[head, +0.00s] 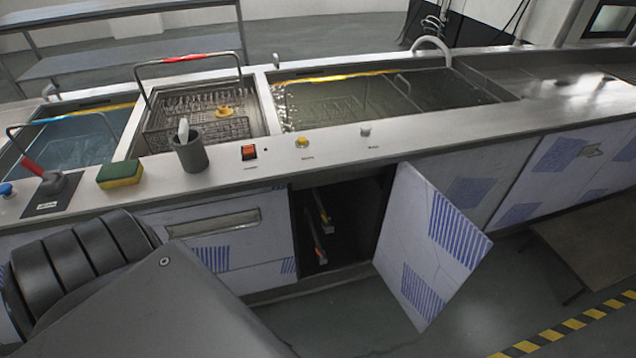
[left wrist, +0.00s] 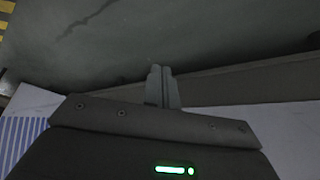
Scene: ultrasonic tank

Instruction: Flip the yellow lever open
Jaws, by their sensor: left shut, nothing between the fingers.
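No lever is visible in the left wrist view. My right gripper is not in view.
The cabinet door (head: 432,245) stands swung open to the right of the opening. A drawer front (head: 215,245) is left of it. The floor in front is clear.

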